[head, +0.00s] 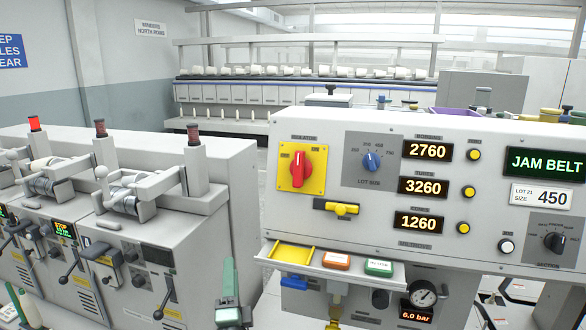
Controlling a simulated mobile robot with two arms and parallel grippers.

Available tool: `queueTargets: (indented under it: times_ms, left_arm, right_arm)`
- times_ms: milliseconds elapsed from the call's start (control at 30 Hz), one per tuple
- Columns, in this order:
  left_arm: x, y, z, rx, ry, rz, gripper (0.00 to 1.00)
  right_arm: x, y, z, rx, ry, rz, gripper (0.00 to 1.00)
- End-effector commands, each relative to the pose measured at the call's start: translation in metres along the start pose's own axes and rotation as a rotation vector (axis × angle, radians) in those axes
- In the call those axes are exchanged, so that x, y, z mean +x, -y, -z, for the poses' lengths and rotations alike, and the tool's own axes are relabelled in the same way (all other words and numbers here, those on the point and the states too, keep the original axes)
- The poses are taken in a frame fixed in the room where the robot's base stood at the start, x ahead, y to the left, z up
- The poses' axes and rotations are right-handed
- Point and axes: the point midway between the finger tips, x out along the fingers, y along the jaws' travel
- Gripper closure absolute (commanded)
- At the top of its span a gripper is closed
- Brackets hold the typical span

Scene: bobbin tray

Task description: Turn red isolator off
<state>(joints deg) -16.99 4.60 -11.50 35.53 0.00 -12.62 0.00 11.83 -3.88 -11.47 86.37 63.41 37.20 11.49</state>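The red isolator (295,167) is a red rotary handle on a yellow square plate (284,180), at the upper left of the white control panel (380,225). Its handle stands upright; the small marks on the plate are too small to read surely. My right gripper (230,285), with green finger parts, is at the bottom, lower than the isolator, to its left and apart from it. It looks empty, but its opening is seen edge-on. My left gripper (18,305) shows only partly in the bottom left corner.
A yellow handle (342,209) sits just below the isolator, and a blue lot-size knob (371,162) to its right. A shelf (330,268) with a yellow tray juts out below. Grey winding machines (150,255) fill the left. The space before the isolator is clear.

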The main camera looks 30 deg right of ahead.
Motion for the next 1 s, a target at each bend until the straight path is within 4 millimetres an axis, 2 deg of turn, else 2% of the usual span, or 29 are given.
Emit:
queueTargets:
  times_ms: [33,100,200,300,400,500,667,1000]
  left_arm:
    - [-0.004,-0.002,-0.001,0.000,0.002,-0.002,0.64]
    - [-0.006,-0.004,-0.002,0.001,0.003,-0.004,0.64]
    - [-0.010,-0.006,-0.004,0.000,0.007,-0.008,0.64]
    - [-0.013,-0.008,-0.006,0.000,0.011,-0.010,0.64]
    - [-0.014,-0.008,-0.007,0.000,0.011,-0.010,0.64]
    - [-0.015,-0.007,-0.006,0.000,0.011,-0.008,0.64]
    - [-0.021,-0.002,-0.004,0.000,0.008,-0.003,0.64]
    - [-0.037,0.001,0.002,-0.002,0.002,0.000,0.64]
  right_arm:
    - [0.024,0.057,0.024,0.174,-0.119,0.062,0.60]
    - [0.042,0.116,0.059,0.427,-0.269,0.116,0.60]
    - [0.051,0.182,0.107,0.834,-0.456,0.154,0.60]
    - [0.049,0.216,0.130,1.172,-0.566,0.127,0.60]
    - [0.044,0.231,0.134,1.382,-0.614,0.073,0.60]
    - [0.043,0.237,0.134,1.482,-0.631,0.036,0.60]
    - [0.055,0.233,0.139,1.505,-0.636,0.023,0.60]
    - [0.099,0.214,0.160,1.500,-0.635,0.023,0.60]
